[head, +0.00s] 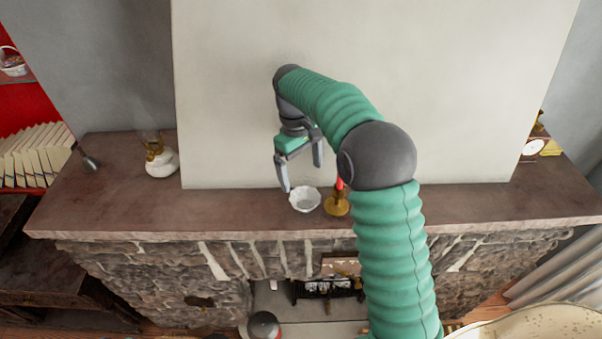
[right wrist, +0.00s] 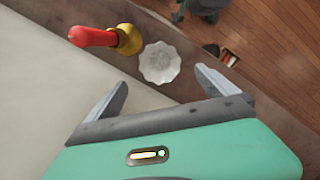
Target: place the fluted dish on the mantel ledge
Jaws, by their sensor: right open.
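The fluted dish (head: 304,199) is a small white bowl with a scalloped rim. It sits upright on the brown mantel ledge (head: 110,205), near its middle. My right gripper (head: 303,178) is open above the dish, with its fingers pointing down. In the right wrist view the dish (right wrist: 160,63) lies beyond the open fingertips (right wrist: 160,82), apart from them, with nothing between the fingers. My left gripper does not show in the head view.
A brass candlestick with a red candle (head: 337,203) stands close to the right of the dish. A white-based lamp (head: 160,162) and a dark snuffer-like object (head: 88,160) stand at left. The ledge is clear left of the dish.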

